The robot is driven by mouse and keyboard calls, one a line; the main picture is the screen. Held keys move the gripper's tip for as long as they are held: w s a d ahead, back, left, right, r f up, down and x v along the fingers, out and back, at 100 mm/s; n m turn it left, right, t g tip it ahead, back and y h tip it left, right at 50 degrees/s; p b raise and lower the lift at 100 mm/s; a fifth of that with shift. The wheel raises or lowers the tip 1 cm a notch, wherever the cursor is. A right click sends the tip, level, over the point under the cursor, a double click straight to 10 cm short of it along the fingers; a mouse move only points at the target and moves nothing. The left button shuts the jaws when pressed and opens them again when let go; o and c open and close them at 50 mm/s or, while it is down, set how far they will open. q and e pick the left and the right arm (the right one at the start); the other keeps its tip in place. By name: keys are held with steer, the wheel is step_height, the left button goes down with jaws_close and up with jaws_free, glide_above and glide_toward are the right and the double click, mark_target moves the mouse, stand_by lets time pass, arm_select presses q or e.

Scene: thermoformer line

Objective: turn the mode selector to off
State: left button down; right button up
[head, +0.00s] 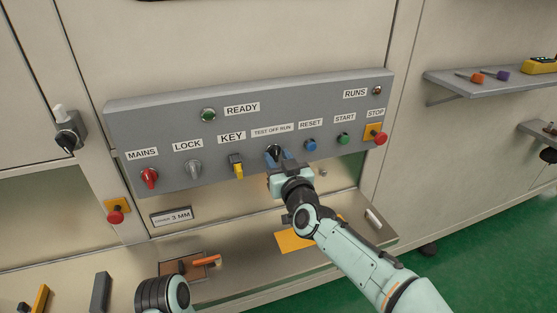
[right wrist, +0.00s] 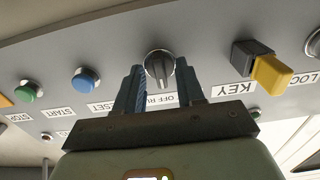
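The mode selector (head: 274,151) is a dark rotary knob on the grey sloped panel, under the label TEST OFF RUN (head: 272,130). In the right wrist view the selector (right wrist: 160,66) shows a grey ridge running toward its label, roughly toward the middle; its exact position is hard to tell. My right gripper (head: 275,160) is at the knob. In the right wrist view its two blue fingers (right wrist: 161,84) stand apart, one on each side of the knob, with visible gaps. The fingers partly hide the label there. My left gripper is not in view; only part of that arm shows.
The yellow KEY switch (head: 238,169) sits left of the selector, and the blue RESET button (head: 310,145) close on its right. Green START (head: 343,139) and red STOP (head: 380,138) lie further right. Below is a ledge with a yellow sheet (head: 294,239) and an orange-handled tool (head: 207,261).

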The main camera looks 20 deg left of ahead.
steer(key=shift+s+d, duration=0.3)
steer(key=shift+s, duration=0.1)
steer(key=b+v, duration=0.3)
steer(key=v, duration=0.9)
steer(key=shift+s+d, duration=0.15)
steer(key=shift+s, duration=0.05)
